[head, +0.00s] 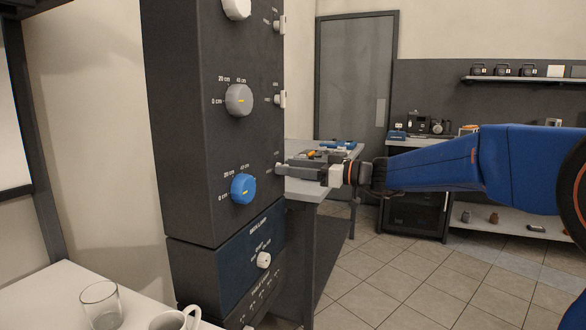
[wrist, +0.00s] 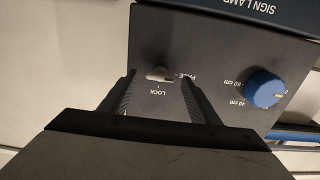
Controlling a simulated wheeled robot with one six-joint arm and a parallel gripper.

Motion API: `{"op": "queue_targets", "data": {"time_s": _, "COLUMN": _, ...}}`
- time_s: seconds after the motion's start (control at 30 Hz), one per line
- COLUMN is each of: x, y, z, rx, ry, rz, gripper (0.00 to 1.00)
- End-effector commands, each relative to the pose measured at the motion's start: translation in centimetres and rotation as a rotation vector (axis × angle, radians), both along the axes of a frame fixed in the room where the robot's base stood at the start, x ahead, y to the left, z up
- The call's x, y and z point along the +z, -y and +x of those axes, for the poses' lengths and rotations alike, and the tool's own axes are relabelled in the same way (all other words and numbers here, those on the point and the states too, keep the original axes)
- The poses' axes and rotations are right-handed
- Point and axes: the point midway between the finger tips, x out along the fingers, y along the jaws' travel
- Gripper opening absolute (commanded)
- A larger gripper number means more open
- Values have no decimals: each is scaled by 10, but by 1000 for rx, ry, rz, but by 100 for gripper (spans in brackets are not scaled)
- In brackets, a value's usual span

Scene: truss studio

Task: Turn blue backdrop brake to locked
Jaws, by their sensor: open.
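The blue backdrop's row has a blue dial (head: 243,189) on the dark tower's front face; the dial also shows at the right of the wrist view (wrist: 265,88). The lever seems to point toward FREE. My gripper (head: 286,169) is at this face, level with the blue row. In the wrist view my gripper (wrist: 158,78) is open, one finger on each side of the lever. Contact with the lever cannot be told.
Grey (head: 239,100) and white (head: 237,8) dials sit higher on the tower (head: 190,150), each with a similar side lever. A navy sign lamp panel (head: 225,255) lies below. A glass (head: 100,304) and a white mug (head: 176,319) stand front left. Open tiled floor (head: 375,290) lies right.

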Motion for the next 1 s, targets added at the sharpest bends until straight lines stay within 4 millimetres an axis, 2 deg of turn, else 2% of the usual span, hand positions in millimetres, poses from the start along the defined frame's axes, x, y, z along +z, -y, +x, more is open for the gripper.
{"op": "queue_targets", "data": {"time_s": 0.2, "x": 0, "y": 0, "z": 0, "rx": 0, "ry": 0, "rz": 0, "gripper": 56}}
{"op": "queue_targets", "data": {"time_s": 0.23, "x": 0, "y": 0, "z": 0, "rx": 0, "ry": 0, "rz": 0, "gripper": 54}}
{"op": "queue_targets", "data": {"time_s": 0.4, "x": 0, "y": 0, "z": 0, "rx": 0, "ry": 0, "rz": 0, "gripper": 15}}
{"op": "queue_targets", "data": {"time_s": 0.77, "x": 0, "y": 0, "z": 0, "rx": 0, "ry": -39, "rz": 14, "gripper": 15}}
{"op": "queue_targets", "data": {"time_s": 1.0, "x": 0, "y": 0, "z": 1, "rx": 0, "ry": -172, "rz": 62, "gripper": 15}}
